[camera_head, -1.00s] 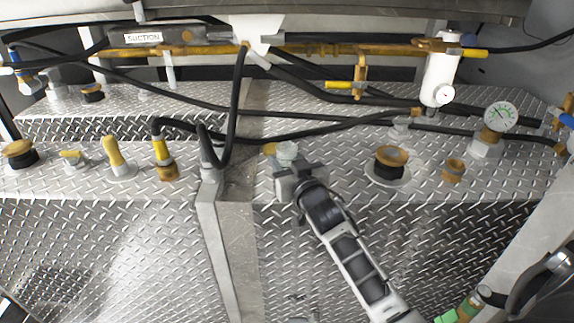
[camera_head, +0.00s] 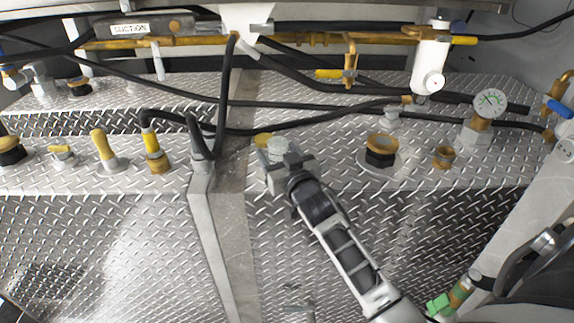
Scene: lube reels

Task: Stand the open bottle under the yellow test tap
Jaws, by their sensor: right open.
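A small pale, translucent bottle (camera_head: 279,147) is on the tread-plate ledge near the middle of the head view; its lower part is hidden by my gripper. My right gripper (camera_head: 284,163) reaches in from the lower right and is open at the bottle, its fingers close to the bottle's near side. Whether they touch it I cannot tell. A small yellow piece (camera_head: 263,140) shows just behind the bottle on the left. A tap with a yellow handle (camera_head: 328,73) hangs on a brass pipe, behind and to the right of the bottle. My left gripper is not in view.
Black hoses (camera_head: 226,95) cross behind and left of the bottle. A brass-topped black port (camera_head: 380,150), a small brass fitting (camera_head: 444,156) and a gauge (camera_head: 490,102) stand to the right. Yellow-handled valves (camera_head: 102,147) stand to the left. The ledge between bottle and black port is clear.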

